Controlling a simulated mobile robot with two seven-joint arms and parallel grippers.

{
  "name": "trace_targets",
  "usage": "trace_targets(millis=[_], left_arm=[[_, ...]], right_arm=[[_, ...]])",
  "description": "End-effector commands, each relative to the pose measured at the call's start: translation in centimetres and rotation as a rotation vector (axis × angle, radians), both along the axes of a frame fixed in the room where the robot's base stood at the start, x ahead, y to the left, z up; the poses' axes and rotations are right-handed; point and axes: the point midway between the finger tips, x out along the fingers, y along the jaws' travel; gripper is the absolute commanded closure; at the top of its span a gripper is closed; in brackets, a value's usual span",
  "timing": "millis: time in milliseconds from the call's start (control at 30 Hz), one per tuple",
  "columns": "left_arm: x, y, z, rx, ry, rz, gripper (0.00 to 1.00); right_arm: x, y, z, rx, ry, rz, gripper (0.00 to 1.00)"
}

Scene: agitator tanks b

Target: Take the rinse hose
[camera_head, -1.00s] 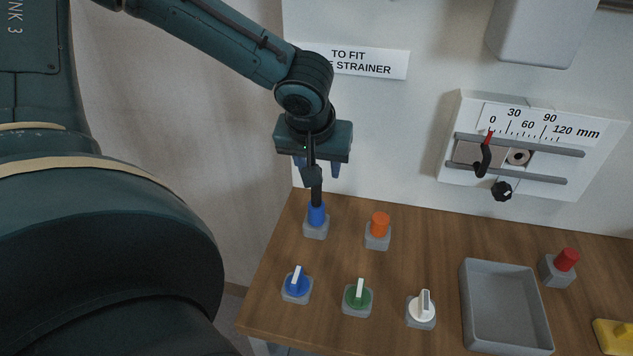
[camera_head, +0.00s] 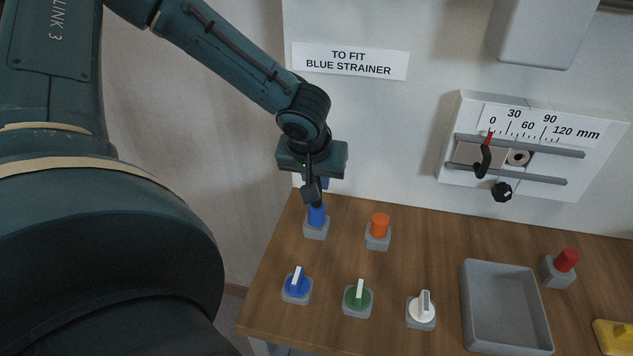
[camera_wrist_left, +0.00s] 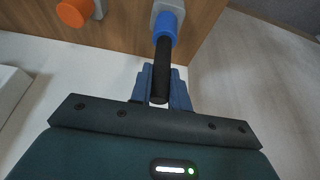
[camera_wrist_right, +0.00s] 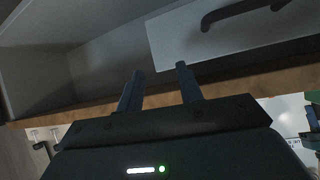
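I see no clearly recognisable hose. A black rod (camera_wrist_left: 161,78) stands in a blue collar (camera_head: 317,214) on a small grey base at the table's back left corner. The collar also shows in the left wrist view (camera_wrist_left: 166,27). My left gripper (camera_head: 313,190) is above the collar, pointing down. In the left wrist view its fingers (camera_wrist_left: 161,88) lie close on both sides of the rod and look shut on it. In the head view the finger contact is hidden. My right gripper (camera_wrist_right: 158,85) is open and empty, in front of a shelf-like unit.
An orange-topped post (camera_head: 379,227) stands just right of the blue one. Blue (camera_head: 297,285), green (camera_head: 358,298) and white (camera_head: 422,310) knobs stand nearer. A grey tray (camera_head: 464,300) and red button (camera_head: 566,260) are right. A "TO FIT BLUE STRAINER" label (camera_head: 350,61) is on the wall.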

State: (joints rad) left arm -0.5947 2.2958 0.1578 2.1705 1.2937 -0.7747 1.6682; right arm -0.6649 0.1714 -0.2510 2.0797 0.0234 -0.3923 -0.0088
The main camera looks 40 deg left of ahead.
Motion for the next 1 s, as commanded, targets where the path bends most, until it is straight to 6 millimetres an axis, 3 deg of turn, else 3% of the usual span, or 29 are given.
trace_targets(millis=[200, 667, 767, 1000], left_arm=[[0.0, 0.0, 0.0, 0.0, 0.0, 0.0, 1.0], [0.0, 0.0, 0.2, 0.0, -0.001, 0.0, 1.0], [0.1, 0.0, 1.0, 0.0, -0.003, 0.001, 1.0], [0.1, 0.0, 5.7, -0.001, -0.007, 0.0, 1.0]], right_arm=[[0.0, 0.0, 0.0, 0.0, 0.001, 0.0, 0.64], [-0.1, 0.0, 0.0, 0.0, 0.003, 0.0, 0.64], [-0.2, 0.0, 0.1, 0.0, 0.004, 0.0, 0.64], [-0.3, -0.2, 0.6, -0.003, 0.012, -0.005, 0.64]])
